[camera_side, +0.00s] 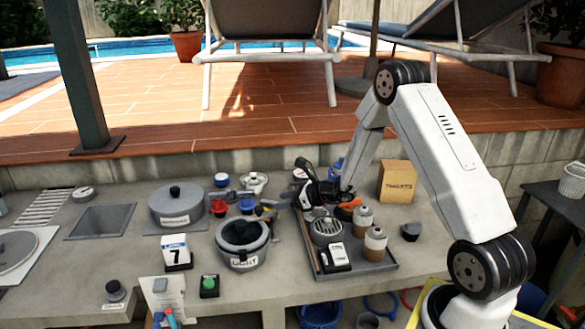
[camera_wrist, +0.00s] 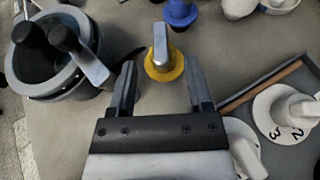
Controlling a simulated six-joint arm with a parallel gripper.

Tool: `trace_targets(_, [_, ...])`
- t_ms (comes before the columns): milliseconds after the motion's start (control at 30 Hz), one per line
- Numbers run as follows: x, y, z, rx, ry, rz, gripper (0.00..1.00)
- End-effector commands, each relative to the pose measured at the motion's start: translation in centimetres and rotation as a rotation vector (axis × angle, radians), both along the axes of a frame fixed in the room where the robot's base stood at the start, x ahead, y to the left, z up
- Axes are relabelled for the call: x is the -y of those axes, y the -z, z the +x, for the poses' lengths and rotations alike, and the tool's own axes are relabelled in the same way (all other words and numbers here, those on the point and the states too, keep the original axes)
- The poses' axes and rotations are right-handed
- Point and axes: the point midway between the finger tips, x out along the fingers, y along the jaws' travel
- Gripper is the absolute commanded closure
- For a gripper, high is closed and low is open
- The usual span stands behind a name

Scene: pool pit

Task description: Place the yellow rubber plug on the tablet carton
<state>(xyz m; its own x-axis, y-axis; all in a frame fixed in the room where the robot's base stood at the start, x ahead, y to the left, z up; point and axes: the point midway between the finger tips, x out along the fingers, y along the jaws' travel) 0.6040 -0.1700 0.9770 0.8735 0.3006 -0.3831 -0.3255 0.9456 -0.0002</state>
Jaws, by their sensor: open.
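The yellow rubber plug (camera_wrist: 155,72) has a round yellow base with a grey upright handle. It stands on the counter just ahead of my open gripper (camera_wrist: 159,80) in the wrist view, centred between the fingers. In the side view, the yellow plug (camera_side: 268,213) is a small patch near the pot, partly hidden. My gripper (camera_side: 306,182) is above the tray's back left part there and holds nothing I can see.
A grey tray (camera_side: 385,266) with several jars and dials lies right of the plug. A lidded pot (camera_side: 243,258) stands to the left. A blue-based piece (camera_wrist: 180,14) is close behind the plug. Bottles (camera_side: 374,247) stand on the tray between the front and the carton.

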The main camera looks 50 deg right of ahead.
Motion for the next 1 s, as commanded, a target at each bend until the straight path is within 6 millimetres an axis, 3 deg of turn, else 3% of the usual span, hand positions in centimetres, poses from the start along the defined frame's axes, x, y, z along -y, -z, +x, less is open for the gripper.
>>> trace_targets(400, [-1.2,1.6,3.6,-0.001,-0.001,0.001,0.35])
trace_targets(933, [-1.3,1.7,3.8,-0.001,-0.001,0.001,0.35])
trace_targets(967, [-1.3,1.7,3.8,-0.001,-0.001,0.001,0.38])
trace_targets(1000, [-1.3,1.7,3.8,-0.001,-0.001,0.001,0.51])
